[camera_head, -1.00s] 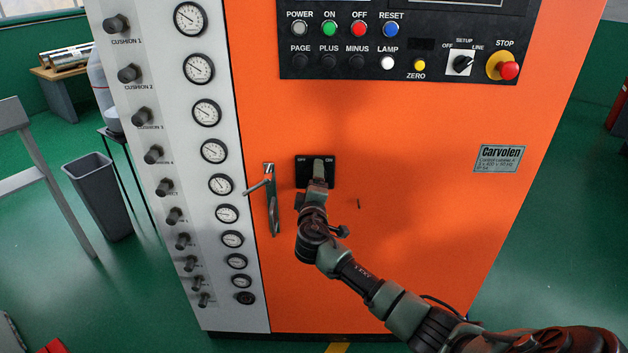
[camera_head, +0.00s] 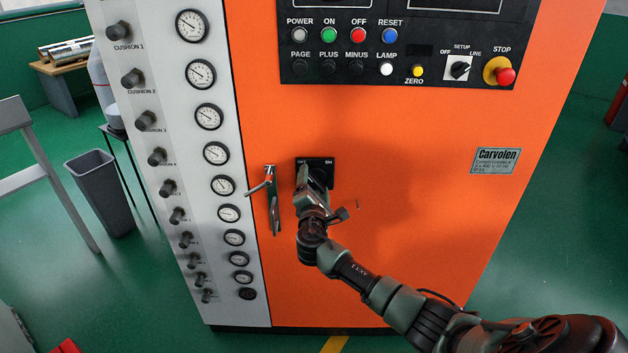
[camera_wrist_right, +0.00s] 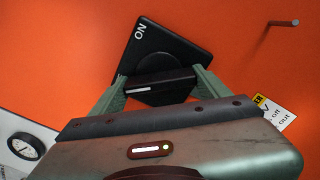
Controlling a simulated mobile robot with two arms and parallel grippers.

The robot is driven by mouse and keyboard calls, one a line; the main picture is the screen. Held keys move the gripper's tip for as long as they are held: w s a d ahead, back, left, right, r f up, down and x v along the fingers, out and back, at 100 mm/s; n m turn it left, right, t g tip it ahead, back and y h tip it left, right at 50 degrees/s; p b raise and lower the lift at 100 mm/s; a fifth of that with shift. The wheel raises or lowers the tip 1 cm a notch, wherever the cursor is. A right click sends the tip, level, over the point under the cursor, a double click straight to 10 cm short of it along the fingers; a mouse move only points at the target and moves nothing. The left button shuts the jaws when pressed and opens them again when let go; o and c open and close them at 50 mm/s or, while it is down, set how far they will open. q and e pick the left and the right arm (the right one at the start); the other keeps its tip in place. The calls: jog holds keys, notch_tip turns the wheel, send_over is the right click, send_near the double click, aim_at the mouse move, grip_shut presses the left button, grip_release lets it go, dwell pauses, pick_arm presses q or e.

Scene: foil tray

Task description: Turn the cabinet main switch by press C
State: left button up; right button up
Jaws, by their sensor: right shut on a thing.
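The main switch (camera_head: 328,163) is a black square plate with OFF and ON labels on the orange cabinet front (camera_head: 400,200). It also shows in the right wrist view (camera_wrist_right: 178,45), tilted, with the ON label visible. My right gripper (camera_head: 312,180) is at the switch and hides much of it. In the wrist view my right gripper (camera_wrist_right: 160,88) has its two green fingers on either side of the black switch knob (camera_wrist_right: 160,83), shut on it. The knob's white mark shows between the fingers. My left gripper is not in view.
A metal door handle (camera_head: 271,200) stands out left of the switch. A control panel (camera_head: 400,45) with buttons and a red stop button is above. Gauges and knobs line the grey strip (camera_head: 215,130) at left. A grey bin (camera_head: 100,190) stands on the green floor.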

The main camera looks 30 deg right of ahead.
jog(key=shift+n, duration=0.7)
jog(key=shift+n+p, duration=0.3)
jog(key=o, duration=1.4)
jog(key=shift+c, duration=0.2)
jog(key=b+v, duration=0.1)
jog(key=v, duration=0.6)
jog(key=shift+s+a, duration=0.2)
jog(key=shift+s, duration=0.15)
